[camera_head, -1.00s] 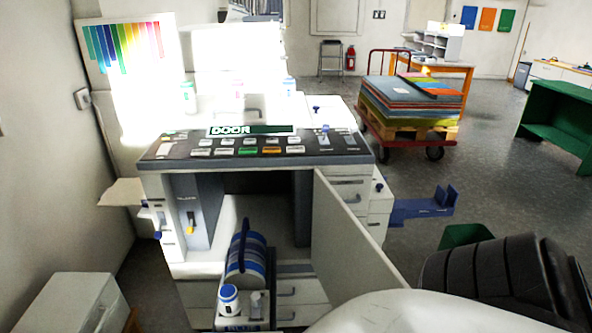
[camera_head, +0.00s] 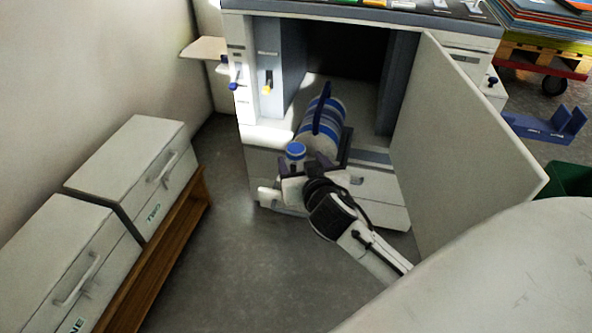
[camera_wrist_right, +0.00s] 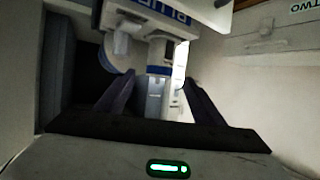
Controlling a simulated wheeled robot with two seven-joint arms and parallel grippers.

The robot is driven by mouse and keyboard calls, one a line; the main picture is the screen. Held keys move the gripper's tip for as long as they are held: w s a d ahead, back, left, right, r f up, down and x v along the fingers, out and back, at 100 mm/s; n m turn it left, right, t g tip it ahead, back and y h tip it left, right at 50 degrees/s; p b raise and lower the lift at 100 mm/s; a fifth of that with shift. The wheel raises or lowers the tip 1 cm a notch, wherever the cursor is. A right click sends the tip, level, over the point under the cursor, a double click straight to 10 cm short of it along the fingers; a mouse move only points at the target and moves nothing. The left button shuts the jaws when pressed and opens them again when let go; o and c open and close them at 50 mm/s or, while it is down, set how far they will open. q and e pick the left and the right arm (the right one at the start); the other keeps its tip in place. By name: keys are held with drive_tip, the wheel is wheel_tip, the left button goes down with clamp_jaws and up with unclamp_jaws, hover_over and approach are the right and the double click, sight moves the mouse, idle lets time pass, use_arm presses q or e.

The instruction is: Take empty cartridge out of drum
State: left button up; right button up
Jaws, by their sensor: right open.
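The drum (camera_head: 333,128), a blue-and-white striped cylinder with a blue handle, sits pulled out at the front of the open machine (camera_head: 260,75). A cartridge with a blue cap (camera_head: 295,150) stands at its near end; my gripper hides its lower part. My right gripper (camera_head: 298,166) is right at the cartridge. In the right wrist view the two dark fingers (camera_wrist_right: 157,82) are apart, with a pale part with a blue band showing between or just beyond them. I cannot tell whether they touch it. My left gripper is out of view.
The machine's open door panel (camera_head: 455,125) stands to the right of the drum. Drawers (camera_head: 385,210) lie below. White cabinets (camera_head: 130,180) on a wooden base stand along the left wall. The floor (camera_head: 250,270) between them is clear. A blue bracket (camera_head: 545,125) sticks out at the right.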

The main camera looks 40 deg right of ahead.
sight(298, 157)
drive_tip(key=x, duration=0.2)
drive_tip(key=b+x, duration=0.1)
drive_tip(key=x, duration=0.4)
drive_tip(key=shift+w+f+b, duration=0.1)
drive_tip(key=shift+f+b, duration=0.2)
drive_tip(key=shift+f, duration=0.1)
drive_tip(key=c, duration=1.2)
